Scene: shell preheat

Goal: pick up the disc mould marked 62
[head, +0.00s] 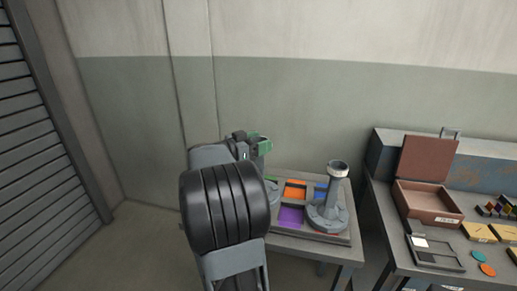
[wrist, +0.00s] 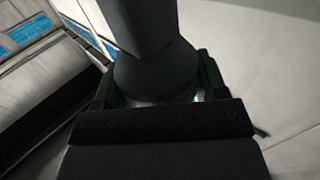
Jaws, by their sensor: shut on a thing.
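My gripper (head: 262,145) is raised above the back left of a small grey table, with green fingers, mostly hidden behind my own arm. In the wrist view my gripper (wrist: 155,88) is shut on a dark mould (wrist: 148,35) with a thick stem and a rounded, flared part between the fingers. I cannot read any number on it, so I cannot tell if it is 62. A grey mould (head: 328,215) with a round base and upright post stands at the right of the small table.
A tray (head: 312,236) with purple, orange, blue and green patches lies on the small table. A workbench (head: 397,225) at right holds an open brown box (head: 428,203), a dark framed tray (head: 434,257) and small coloured pieces. A shutter (head: 45,150) stands at left.

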